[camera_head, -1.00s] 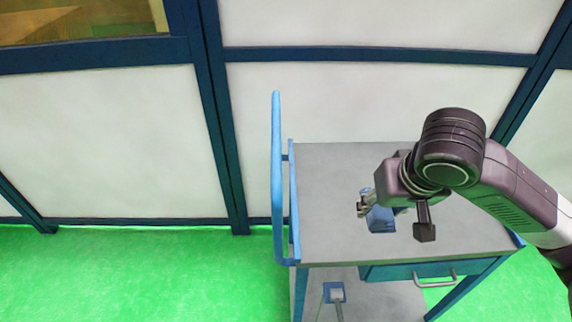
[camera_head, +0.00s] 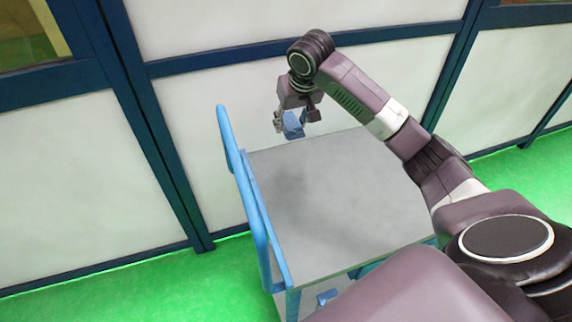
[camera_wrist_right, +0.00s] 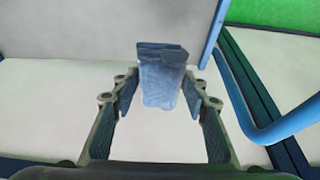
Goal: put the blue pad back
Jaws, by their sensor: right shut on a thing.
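The blue pad (camera_head: 292,125) is held by my right gripper (camera_head: 297,118), above the far edge of the cart's grey top (camera_head: 320,200). In the right wrist view the pad (camera_wrist_right: 160,82) is pale blue with a darker block at its far end. It sits between the two fingers of the right gripper (camera_wrist_right: 160,92), which is shut on it. In the head view the gripper hides part of the pad. A dark soft shadow lies on the cart top. My left gripper is not in view.
The cart has a blue handle rail (camera_head: 243,180) on its left side. A small blue thing (camera_head: 327,297) shows low by the cart's front. A white panel wall with dark blue frames (camera_head: 300,55) stands behind. The cart top is clear.

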